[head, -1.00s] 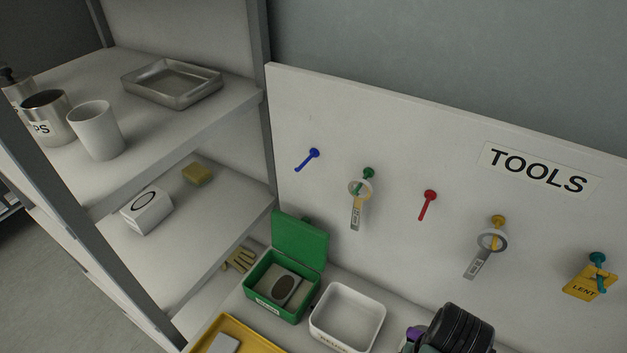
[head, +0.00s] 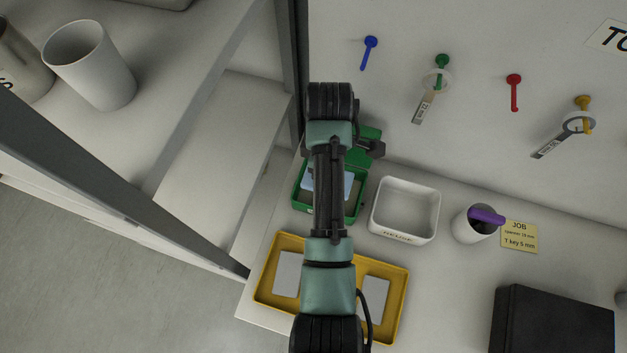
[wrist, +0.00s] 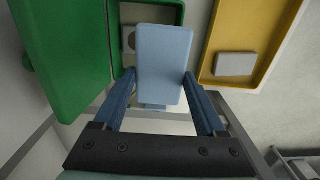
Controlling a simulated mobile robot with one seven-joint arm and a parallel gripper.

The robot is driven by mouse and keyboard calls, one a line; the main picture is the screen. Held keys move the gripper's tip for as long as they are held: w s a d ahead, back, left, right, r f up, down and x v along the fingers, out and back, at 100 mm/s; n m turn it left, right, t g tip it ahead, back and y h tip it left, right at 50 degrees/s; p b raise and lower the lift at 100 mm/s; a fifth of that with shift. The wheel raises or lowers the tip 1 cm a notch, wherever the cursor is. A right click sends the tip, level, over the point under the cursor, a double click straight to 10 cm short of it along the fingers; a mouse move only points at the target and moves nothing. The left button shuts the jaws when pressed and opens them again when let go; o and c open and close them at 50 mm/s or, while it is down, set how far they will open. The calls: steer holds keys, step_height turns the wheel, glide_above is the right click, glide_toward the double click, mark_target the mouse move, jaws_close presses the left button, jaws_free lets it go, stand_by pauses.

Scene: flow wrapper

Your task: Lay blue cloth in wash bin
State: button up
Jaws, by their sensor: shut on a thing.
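The blue cloth is a flat light-blue rectangle (wrist: 163,62) between the two blue fingers of my gripper (wrist: 157,88) in the wrist view. My gripper is shut on it. In the head view part of the blue cloth (head: 347,183) shows beside my arm, over the green box (head: 303,205). I cannot tell whether it touches anything below. My arm hides the fingers and much of the green box there. The green box has its lid open; its label cannot be read. A white bin (head: 404,236), with a label that looks like REUSE, stands to its right. I see no readable wash label.
A yellow tray (head: 258,292) with pale pieces lies in front of the green box. A cup with a purple-handled item (head: 474,225) and a black case (head: 553,330) stand to the right. Shelving (head: 298,60) rises on the left; a pegboard (head: 470,130) is behind.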

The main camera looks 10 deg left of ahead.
step_height(320, 180, down, 7)
steer(key=shift+d+f, duration=0.1)
stand_by(0.3)
steer(key=shift+f, duration=0.45)
steer(key=shift+f, duration=0.1)
steer(key=o, duration=1.1)
steer(key=shift+o, duration=0.2)
